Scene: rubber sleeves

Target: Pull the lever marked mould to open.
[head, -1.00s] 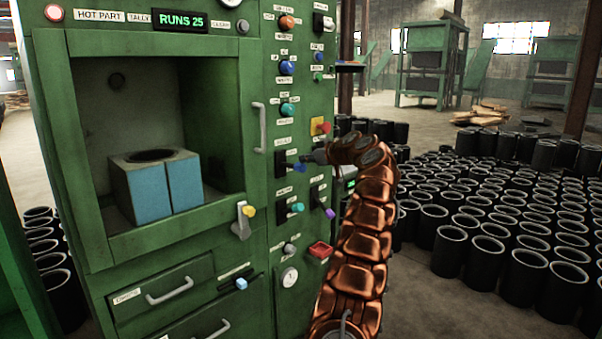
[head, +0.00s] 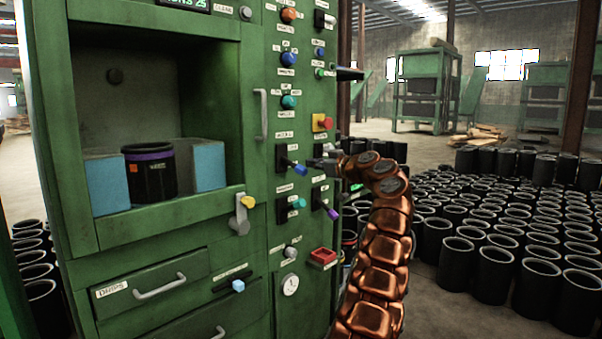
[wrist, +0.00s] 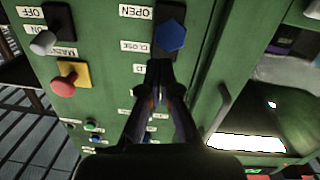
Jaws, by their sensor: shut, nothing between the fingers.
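The mould lever has a blue knob (head: 299,167) on a black plate on the green panel. In the wrist view the blue knob (wrist: 171,37) is beside the OPEN and CLOSE labels. My gripper (head: 314,162) is shut and empty, just right of the knob. In the wrist view its fingertips (wrist: 160,68) are just below the knob; I cannot tell whether they touch it. In the recess, the two light-blue mould halves (head: 108,185) (head: 209,166) stand apart. A black sleeve with a purple band (head: 149,174) stands between them.
Other knobs crowd the panel: a teal one (head: 299,203), a purple one (head: 332,213) and a red button on yellow (head: 325,122). A grey door handle (head: 261,114) is left of the lever. Black sleeves (head: 490,235) cover the floor at right.

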